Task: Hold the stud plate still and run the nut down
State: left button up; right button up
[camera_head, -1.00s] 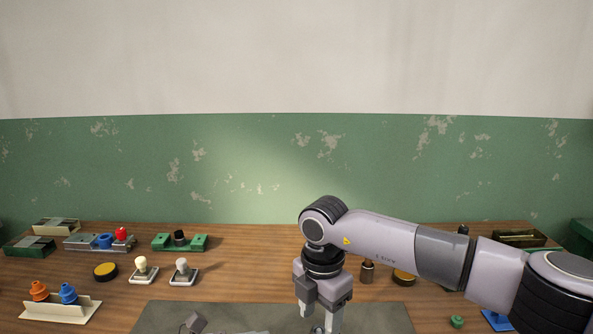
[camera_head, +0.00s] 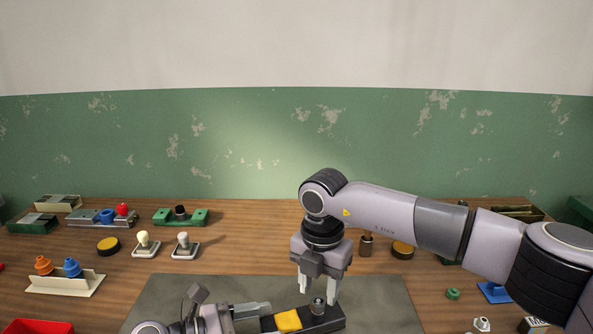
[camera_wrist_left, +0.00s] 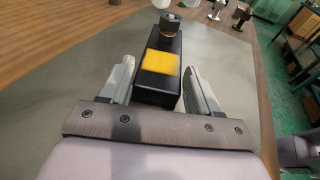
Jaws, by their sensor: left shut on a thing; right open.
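The stud plate is a dark block (camera_head: 327,322) with a yellow patch (camera_head: 289,320), at the bottom of the head view on a grey mat. In the left wrist view the plate (camera_wrist_left: 158,92) lies between both fingers of my left gripper (camera_wrist_left: 160,68), which is shut on it. A grey metal nut (camera_head: 318,306) is at the plate's right end; in the left wrist view a dark piece with a copper-coloured base (camera_wrist_left: 168,24) shows at the far end. My right gripper (camera_head: 318,287) is open, pointing down just above the nut. Whether it touches cannot be told.
The grey mat (camera_head: 180,290) has free room at left and right. Bulb-like pieces on bases (camera_head: 146,245), a green holder (camera_head: 190,217) and an orange-and-blue piece rack (camera_head: 66,282) stand at left. A red tray (camera_head: 38,326) sits at the lower left corner.

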aim_at(316, 308)
jog(key=n, duration=0.5)
jog(key=shift+n, duration=0.3)
jog(key=n, duration=1.8)
dwell(0.3)
jog(key=shift+f, duration=1.5)
jog(key=c, duration=0.7)
jog(key=m, duration=0.5)
jog(key=shift+c, duration=0.2)
